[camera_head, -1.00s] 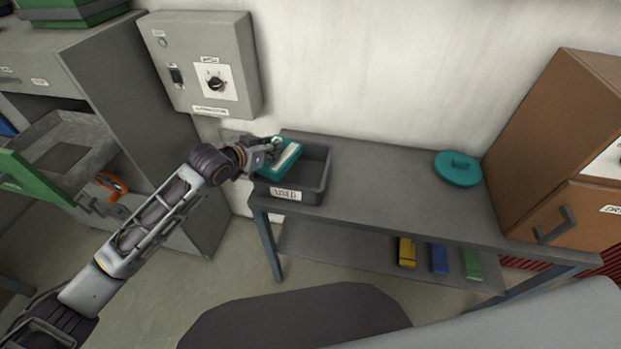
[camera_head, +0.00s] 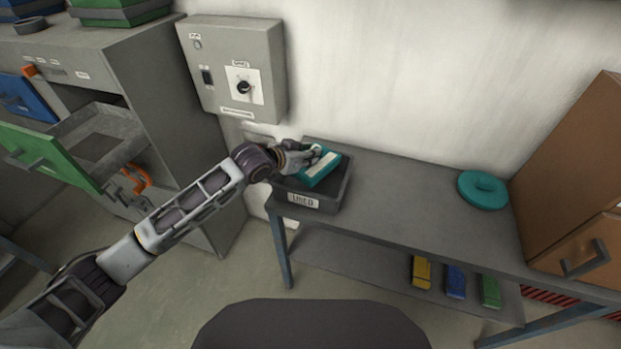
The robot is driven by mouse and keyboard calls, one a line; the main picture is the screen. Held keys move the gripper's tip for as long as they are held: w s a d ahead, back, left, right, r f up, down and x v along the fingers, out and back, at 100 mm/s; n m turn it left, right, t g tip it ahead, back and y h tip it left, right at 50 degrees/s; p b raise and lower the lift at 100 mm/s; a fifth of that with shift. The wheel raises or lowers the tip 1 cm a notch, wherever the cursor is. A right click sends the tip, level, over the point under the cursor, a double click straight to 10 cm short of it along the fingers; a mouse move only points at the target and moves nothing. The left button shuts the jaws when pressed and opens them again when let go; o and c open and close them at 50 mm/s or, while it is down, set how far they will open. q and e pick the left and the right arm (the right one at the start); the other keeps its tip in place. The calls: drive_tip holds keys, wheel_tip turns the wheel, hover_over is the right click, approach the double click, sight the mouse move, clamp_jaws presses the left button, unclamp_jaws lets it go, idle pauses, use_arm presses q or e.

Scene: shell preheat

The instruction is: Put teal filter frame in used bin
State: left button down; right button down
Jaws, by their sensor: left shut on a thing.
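The teal filter frame (camera_head: 321,170) has a pale inner panel and is held by my left gripper (camera_head: 309,158). The gripper is shut on its upper left side. The frame is over the dark grey used bin (camera_head: 326,204), which has a white label on its front and stands at the left end of the grey table. I cannot tell whether the frame touches the bin's floor or walls. My right gripper is not in view.
A round teal lid-like object (camera_head: 483,190) lies at the table's right. Yellow (camera_head: 421,272), blue (camera_head: 455,281) and green (camera_head: 490,291) blocks sit on the lower shelf. A control box (camera_head: 236,68) hangs on the wall. A brown cabinet (camera_head: 570,180) stands at right. The table (camera_head: 410,205) is clear in the middle.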

use_arm(q)
drive_tip(key=shift+f, duration=2.4)
drive_tip(key=shift+f, duration=1.85)
drive_tip(key=shift+f, duration=0.15)
drive_tip(key=c, duration=1.5)
unclamp_jaws()
drive_tip(key=shift+s, duration=0.1)
drive_tip(key=v, duration=1.2)
